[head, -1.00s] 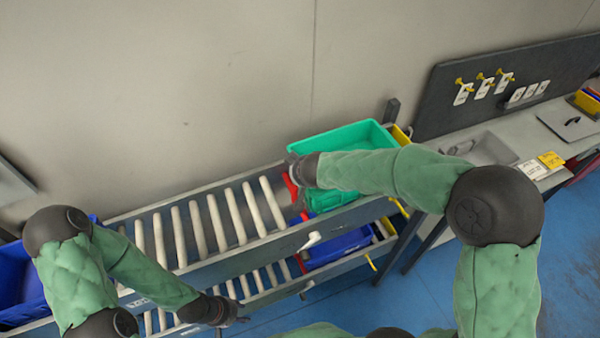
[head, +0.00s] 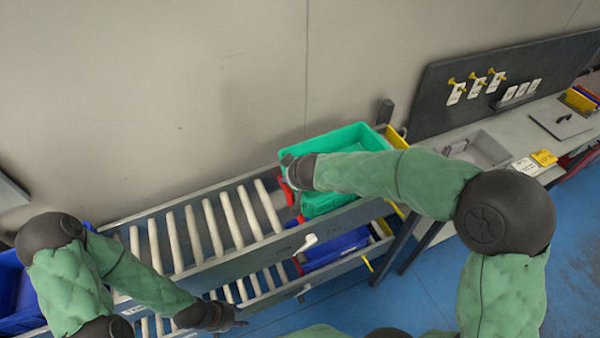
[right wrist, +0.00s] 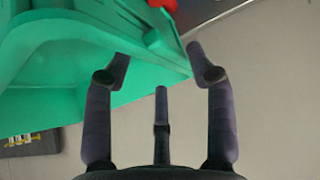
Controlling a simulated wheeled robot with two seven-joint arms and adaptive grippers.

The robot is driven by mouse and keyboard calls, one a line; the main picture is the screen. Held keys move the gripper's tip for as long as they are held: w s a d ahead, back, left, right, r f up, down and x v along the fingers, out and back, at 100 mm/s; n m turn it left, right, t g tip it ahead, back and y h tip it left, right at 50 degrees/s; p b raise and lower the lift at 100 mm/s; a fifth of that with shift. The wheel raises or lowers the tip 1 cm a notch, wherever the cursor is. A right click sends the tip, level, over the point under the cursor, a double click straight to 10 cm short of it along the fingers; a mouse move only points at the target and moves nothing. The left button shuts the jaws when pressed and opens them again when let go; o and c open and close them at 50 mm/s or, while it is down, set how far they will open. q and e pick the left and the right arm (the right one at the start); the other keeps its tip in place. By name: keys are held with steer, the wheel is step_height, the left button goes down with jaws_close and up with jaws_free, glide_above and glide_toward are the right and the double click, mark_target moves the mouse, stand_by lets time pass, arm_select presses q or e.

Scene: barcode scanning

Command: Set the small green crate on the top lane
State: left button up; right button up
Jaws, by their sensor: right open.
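The small green crate (head: 345,138) sits at the right end of the top lane (head: 226,215), upright and seemingly resting in it. My right gripper (head: 291,182) is at the crate's left end, its forearm crossing in front and hiding part of the crate. In the right wrist view the crate (right wrist: 50,55) fills the upper left, and my open right gripper (right wrist: 160,62) has its fingers spread close to the crate's rim. Whether a finger touches it I cannot tell. My left gripper (head: 228,320) hangs low in front of the lower lane; its fingers are too small to read.
A blue crate (head: 338,246) sits on the lower lane beneath. A blue bin (head: 10,295) stands at the far left. A bench (head: 510,135) with a dark tool board (head: 440,105) is at the right. The top lane's white rollers left of the green crate are clear.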

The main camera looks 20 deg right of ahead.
steer(key=v, duration=1)
steer(key=shift+r, duration=0.1)
